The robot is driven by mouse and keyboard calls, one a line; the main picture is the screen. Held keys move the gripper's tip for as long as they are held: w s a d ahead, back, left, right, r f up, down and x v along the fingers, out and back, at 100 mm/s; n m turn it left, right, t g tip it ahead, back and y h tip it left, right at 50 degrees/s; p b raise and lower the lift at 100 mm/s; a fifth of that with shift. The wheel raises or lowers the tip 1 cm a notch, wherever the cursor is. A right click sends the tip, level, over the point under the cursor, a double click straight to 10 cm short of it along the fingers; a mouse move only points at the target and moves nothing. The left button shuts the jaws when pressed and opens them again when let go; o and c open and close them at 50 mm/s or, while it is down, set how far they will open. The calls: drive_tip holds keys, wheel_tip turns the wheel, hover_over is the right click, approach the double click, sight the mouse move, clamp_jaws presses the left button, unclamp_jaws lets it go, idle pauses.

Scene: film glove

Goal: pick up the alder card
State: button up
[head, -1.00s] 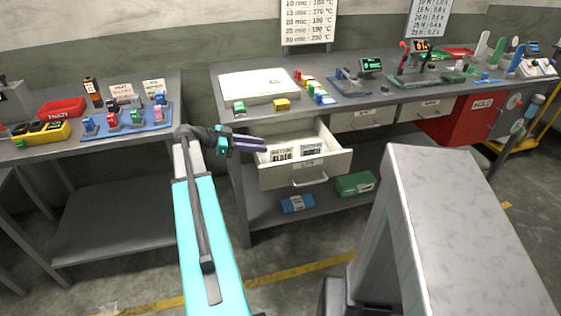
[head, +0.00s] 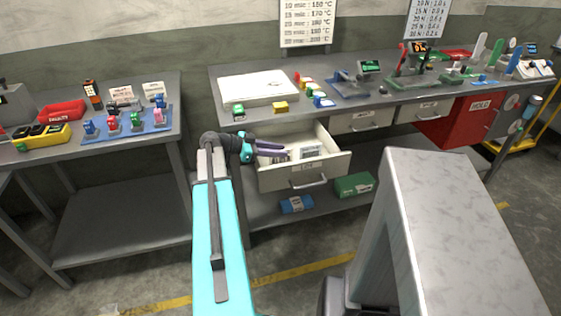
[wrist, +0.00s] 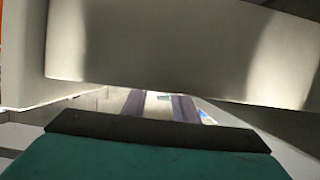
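The open drawer (head: 333,163) under the right-hand bench holds two small white cards. The left one, which read ALDER a second ago, is the alder card (head: 281,158); my fingers now cover much of it and its print is not legible. The other card (head: 311,151) lies to its right. My gripper (head: 272,150) reaches in over the drawer's left side, above or beside the alder card; I cannot tell whether it touches. In the wrist view my two purple fingers (wrist: 158,105) stand apart with a pale surface between them. The alder card cannot be made out there.
A pale panel (wrist: 180,50), apparently part of the drawer, fills the upper wrist view close to my gripper. The bench top (head: 345,98) overhangs the drawer's back. A blue box (head: 297,204) and a green box (head: 354,185) lie on the shelf below.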

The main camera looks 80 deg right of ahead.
sight(290, 152)
drive_tip(key=shift+s, duration=0.15)
drive_tip(key=shift+p+x, duration=0.85)
drive_tip(key=shift+x, duration=1.7)
drive_tip(key=shift+a, duration=0.1)
clamp_jaws()
